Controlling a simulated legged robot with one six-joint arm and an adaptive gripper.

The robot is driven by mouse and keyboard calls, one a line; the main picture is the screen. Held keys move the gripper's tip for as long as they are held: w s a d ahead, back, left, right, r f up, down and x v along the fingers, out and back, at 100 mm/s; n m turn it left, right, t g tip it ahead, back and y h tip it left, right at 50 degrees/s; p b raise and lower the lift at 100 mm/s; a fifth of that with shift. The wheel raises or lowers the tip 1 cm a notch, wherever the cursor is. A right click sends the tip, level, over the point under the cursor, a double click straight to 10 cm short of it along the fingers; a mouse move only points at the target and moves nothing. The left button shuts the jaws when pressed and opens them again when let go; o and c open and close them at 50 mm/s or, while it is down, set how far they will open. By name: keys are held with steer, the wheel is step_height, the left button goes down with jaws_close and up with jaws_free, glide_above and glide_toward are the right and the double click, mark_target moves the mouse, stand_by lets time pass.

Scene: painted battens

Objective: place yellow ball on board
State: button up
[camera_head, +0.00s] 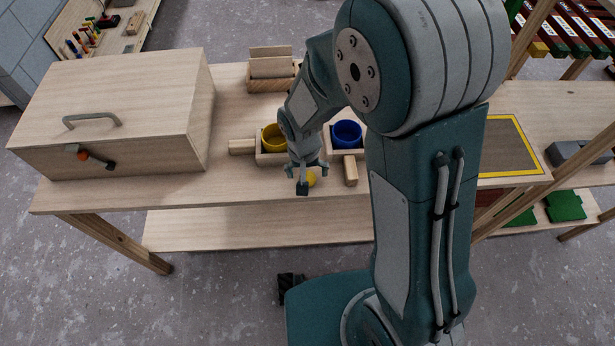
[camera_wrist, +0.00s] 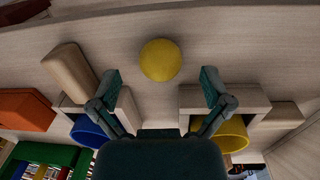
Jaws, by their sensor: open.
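The yellow ball (camera_head: 312,179) lies on the wooden tabletop near its front edge, partly hidden by my gripper in the head view. My gripper (camera_head: 304,186) points down at it. In the wrist view the ball (camera_wrist: 160,60) shows whole, just beyond and centred between the spread fingertips of my gripper (camera_wrist: 160,85), and neither finger appears to touch it. The jaws are open and empty. A dark panel with a yellow border (camera_head: 515,170), which may be the board, lies to the right on the table, partly hidden behind my arm.
Behind the ball, a yellow cup (camera_head: 270,138) and a blue cup (camera_head: 347,134) sit in wooden holders with handles. A wooden chest (camera_head: 120,100) fills the left end. A slotted wooden block (camera_head: 270,82) stands behind. Grey blocks (camera_head: 570,152) lie at the right.

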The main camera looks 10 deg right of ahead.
steer(key=shift+f, duration=1.4)
steer(key=c, duration=1.3)
